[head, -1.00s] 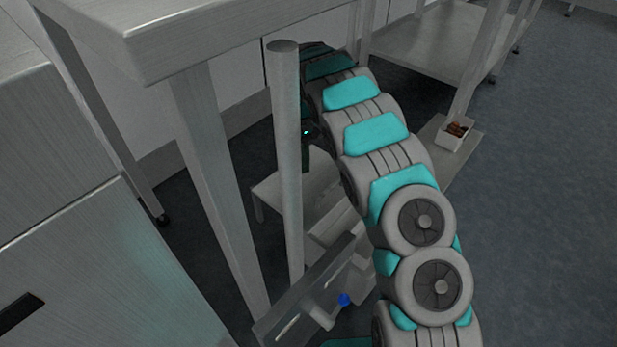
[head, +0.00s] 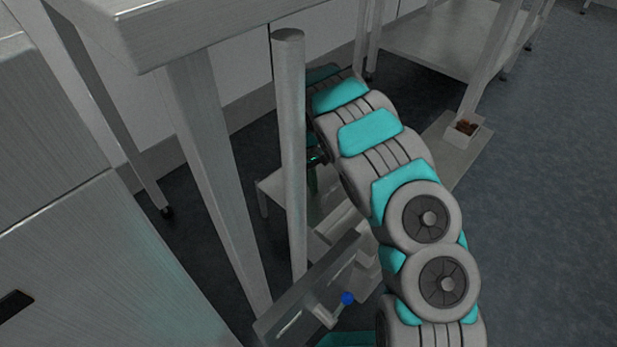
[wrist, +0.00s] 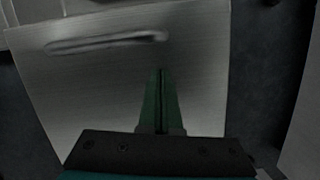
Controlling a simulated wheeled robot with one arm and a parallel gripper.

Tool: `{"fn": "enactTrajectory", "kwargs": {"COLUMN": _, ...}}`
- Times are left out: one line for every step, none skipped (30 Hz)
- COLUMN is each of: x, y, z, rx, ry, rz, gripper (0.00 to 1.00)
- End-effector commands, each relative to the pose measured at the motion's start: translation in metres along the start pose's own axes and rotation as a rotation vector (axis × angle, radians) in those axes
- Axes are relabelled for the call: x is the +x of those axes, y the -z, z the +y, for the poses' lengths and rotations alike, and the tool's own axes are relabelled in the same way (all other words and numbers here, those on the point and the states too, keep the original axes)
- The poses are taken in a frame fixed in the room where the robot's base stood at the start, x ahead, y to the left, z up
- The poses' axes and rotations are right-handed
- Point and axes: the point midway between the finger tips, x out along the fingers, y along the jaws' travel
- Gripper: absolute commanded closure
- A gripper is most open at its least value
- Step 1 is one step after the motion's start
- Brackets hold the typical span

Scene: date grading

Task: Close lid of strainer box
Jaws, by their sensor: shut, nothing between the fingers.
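In the wrist view, a flat grey metal panel (wrist: 100,85) with a long raised or slotted strip (wrist: 105,40) near its far edge fills the middle. It looks like the strainer box lid, though I cannot tell for certain. My gripper (wrist: 161,75) has its green fingers together over this panel, with nothing between them. I cannot tell whether the tips touch it. In the head view, my gripper (head: 316,158) is low behind the grey post, partly hidden by my arm. The low metalwork beneath it is mostly covered, so the lid's angle is unclear.
A steel table (head: 190,25) stands at the upper left, with its leg near the grey post (head: 290,150). A blue knob (head: 347,298) sits at the front. A white container (head: 480,137) of brown dates stands at the right. Open floor (head: 540,230) lies to the right.

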Motion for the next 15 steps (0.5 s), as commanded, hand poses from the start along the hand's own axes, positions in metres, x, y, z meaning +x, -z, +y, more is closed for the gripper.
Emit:
{"fn": "enactTrajectory", "kwargs": {"x": 0.001, "y": -0.005, "z": 0.000, "rx": 0.002, "ry": -0.001, "rz": -0.001, "gripper": 1.00}}
{"fn": "enactTrajectory", "kwargs": {"x": 0.001, "y": -0.007, "z": 0.000, "rx": 0.002, "ry": -0.002, "rz": 0.001, "gripper": 1.00}}
{"fn": "enactTrajectory", "kwargs": {"x": 0.001, "y": -0.009, "z": 0.001, "rx": 0.001, "ry": -0.002, "rz": 0.003, "gripper": 1.00}}
{"fn": "enactTrajectory", "kwargs": {"x": 0.002, "y": -0.011, "z": 0.001, "rx": 0.001, "ry": -0.003, "rz": 0.004, "gripper": 1.00}}
{"fn": "enactTrajectory", "kwargs": {"x": 0.002, "y": -0.012, "z": 0.001, "rx": 0.000, "ry": -0.003, "rz": 0.004, "gripper": 1.00}}
{"fn": "enactTrajectory", "kwargs": {"x": 0.003, "y": -0.014, "z": 0.001, "rx": 0.000, "ry": -0.002, "rz": 0.003, "gripper": 1.00}}
{"fn": "enactTrajectory", "kwargs": {"x": 0.003, "y": -0.015, "z": 0.000, "rx": 0.000, "ry": -0.002, "rz": 0.003, "gripper": 1.00}}
{"fn": "enactTrajectory", "kwargs": {"x": 0.004, "y": -0.017, "z": 0.000, "rx": 0.000, "ry": -0.001, "rz": 0.002, "gripper": 1.00}}
{"fn": "enactTrajectory", "kwargs": {"x": 0.004, "y": -0.018, "z": 0.000, "rx": 0.001, "ry": -0.001, "rz": 0.001, "gripper": 1.00}}
{"fn": "enactTrajectory", "kwargs": {"x": 0.004, "y": -0.018, "z": 0.000, "rx": 0.001, "ry": 0.000, "rz": 0.001, "gripper": 1.00}}
{"fn": "enactTrajectory", "kwargs": {"x": 0.005, "y": -0.019, "z": 0.000, "rx": 0.001, "ry": 0.000, "rz": 0.001, "gripper": 1.00}}
{"fn": "enactTrajectory", "kwargs": {"x": 0.005, "y": -0.019, "z": 0.000, "rx": 0.001, "ry": 0.000, "rz": 0.001, "gripper": 1.00}}
{"fn": "enactTrajectory", "kwargs": {"x": 0.005, "y": -0.019, "z": 0.000, "rx": 0.001, "ry": 0.000, "rz": 0.001, "gripper": 1.00}}
{"fn": "enactTrajectory", "kwargs": {"x": 0.005, "y": -0.019, "z": 0.000, "rx": 0.001, "ry": 0.000, "rz": 0.001, "gripper": 1.00}}
{"fn": "enactTrajectory", "kwargs": {"x": 0.005, "y": -0.019, "z": 0.000, "rx": 0.001, "ry": 0.000, "rz": 0.001, "gripper": 1.00}}
